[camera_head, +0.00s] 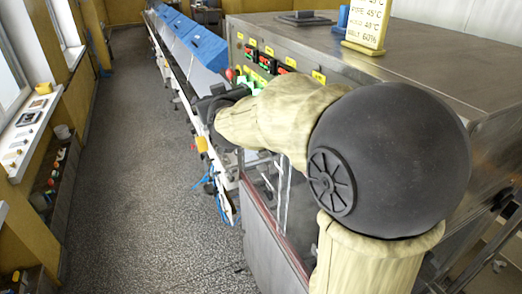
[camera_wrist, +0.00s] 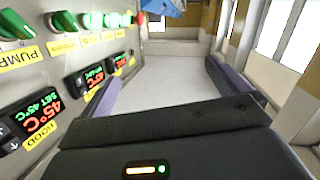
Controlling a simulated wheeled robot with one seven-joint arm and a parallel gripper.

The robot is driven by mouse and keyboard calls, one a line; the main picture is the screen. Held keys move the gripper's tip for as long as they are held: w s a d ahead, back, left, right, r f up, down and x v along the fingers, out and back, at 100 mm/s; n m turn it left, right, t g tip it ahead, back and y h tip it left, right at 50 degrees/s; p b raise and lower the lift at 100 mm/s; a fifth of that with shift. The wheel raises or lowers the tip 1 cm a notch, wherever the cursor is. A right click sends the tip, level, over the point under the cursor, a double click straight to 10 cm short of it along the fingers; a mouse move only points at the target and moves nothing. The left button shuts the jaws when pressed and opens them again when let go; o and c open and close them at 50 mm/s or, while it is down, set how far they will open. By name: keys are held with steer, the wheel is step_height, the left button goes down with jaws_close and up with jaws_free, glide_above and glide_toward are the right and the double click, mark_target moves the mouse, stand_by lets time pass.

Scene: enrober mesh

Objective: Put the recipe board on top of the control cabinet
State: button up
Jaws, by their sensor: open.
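The recipe board (camera_head: 367,24) is a cream panel with dark printed lines in a yellow foot. It stands upright on the flat metal top of a steel cabinet (camera_head: 430,62) with a control panel on its front. The board's upper edge is cut off by the picture, and the wrist view does not show it. My gripper (camera_head: 212,104) is in front of the control panel, left of and lower than the board. In the wrist view its two purple-padded fingers (camera_wrist: 168,88) are apart with nothing between them. I cannot tell whether this steel cabinet is the control cabinet.
Green knobs (camera_wrist: 63,22) and lit displays (camera_wrist: 40,117) are close beside my gripper. A blue item (camera_head: 342,18) and a dark flat piece (camera_head: 305,17) are on the steel top. A conveyor with blue covers (camera_head: 195,42) runs behind. The speckled floor (camera_head: 135,130) at left is clear.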

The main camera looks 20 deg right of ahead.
steer(key=s+a+f+g+y, duration=0.1)
steer(key=s+f+g, duration=0.4)
steer(key=f, duration=0.4)
steer(key=s+f+g+y, duration=0.1)
steer(key=s+f+g, duration=0.1)
steer(key=s+f, duration=0.6)
steer(key=s+d+f+m+g, duration=0.1)
steer(key=s+d+f+g, duration=0.1)
steer(key=s+f+g, duration=0.4)
steer(key=s+f, duration=0.5)
steer(key=s, duration=0.1)
steer(key=shift+s+g, duration=0.3)
steer(key=shift+f, duration=0.1)
steer(key=s+b+x, duration=0.2)
steer(key=b+x, duration=1)
steer(key=shift+s+f, duration=0.3)
